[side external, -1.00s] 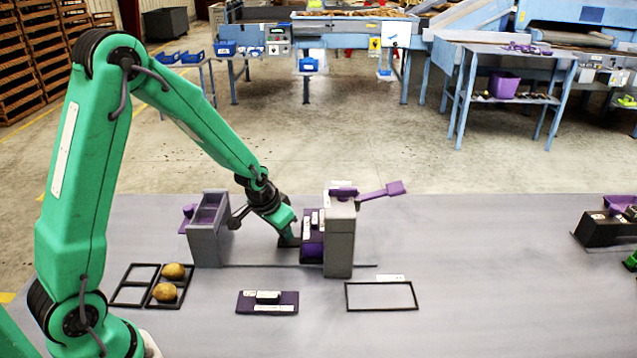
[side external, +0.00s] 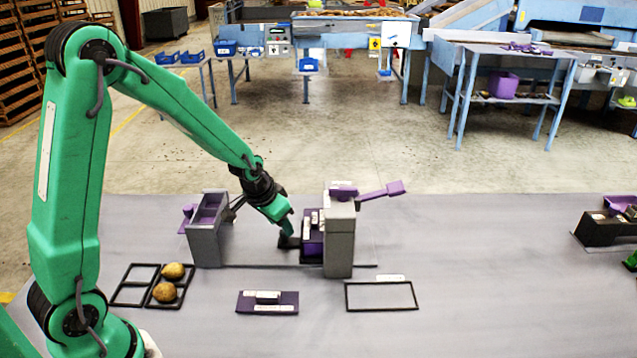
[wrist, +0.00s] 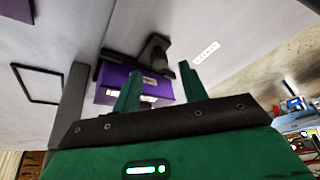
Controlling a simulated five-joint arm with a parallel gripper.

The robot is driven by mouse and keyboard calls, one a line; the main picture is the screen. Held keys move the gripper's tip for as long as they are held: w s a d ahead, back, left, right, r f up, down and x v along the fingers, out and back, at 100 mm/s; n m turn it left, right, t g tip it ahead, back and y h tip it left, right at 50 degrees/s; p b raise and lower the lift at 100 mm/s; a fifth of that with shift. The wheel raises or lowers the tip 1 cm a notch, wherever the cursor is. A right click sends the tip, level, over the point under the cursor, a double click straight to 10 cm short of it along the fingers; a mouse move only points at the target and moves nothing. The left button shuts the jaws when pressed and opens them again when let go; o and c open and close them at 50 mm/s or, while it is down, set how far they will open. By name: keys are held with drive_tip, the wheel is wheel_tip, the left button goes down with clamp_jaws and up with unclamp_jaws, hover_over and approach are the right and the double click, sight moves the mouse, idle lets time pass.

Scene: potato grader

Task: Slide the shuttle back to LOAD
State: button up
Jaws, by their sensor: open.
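The shuttle (side external: 312,246) is a purple block with white labels. It stands against the left side of the right grey post (side external: 339,248), at the right part of a thin dark rail (side external: 260,266). A dark handle (side external: 289,242) juts from its left. In the wrist view the purple shuttle (wrist: 112,80) lies beyond the fingers, with a dark handle-like part (wrist: 155,52) beside it. My gripper (side external: 288,230) is open, just above and left of the shuttle at the handle. Its two green fingers (wrist: 160,82) show apart in the wrist view. I cannot tell whether they touch the handle.
A grey housing with a purple tray (side external: 207,235) stands at the rail's left end. A purple lever (side external: 380,191) sticks out right of the post. In front lie a frame with two potatoes (side external: 148,306), a dark purple plate (side external: 245,304) and an empty black frame (side external: 381,309).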

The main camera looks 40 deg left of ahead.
drive_tip(key=shift+v, duration=2.45)
drive_tip(key=shift+w+a, duration=0.1)
drive_tip(key=shift+w, duration=0.05)
drive_tip(key=w+m+g, duration=0.2)
drive_tip(key=m, duration=0.1)
drive_tip(key=shift+a, duration=0.15)
drive_tip(key=m, duration=0.1)
drive_tip(key=w+m+g, duration=0.1)
drive_tip(key=shift+a+m, duration=0.1)
drive_tip(key=shift+m, duration=0.2)
drive_tip(key=shift+w+r+m+g+h, duration=0.2)
drive_tip(key=shift+m+g+h, duration=0.1)
drive_tip(key=shift+m+g, duration=0.6)
drive_tip(key=shift+s+f, duration=0.1)
drive_tip(key=shift+f, duration=3.8)
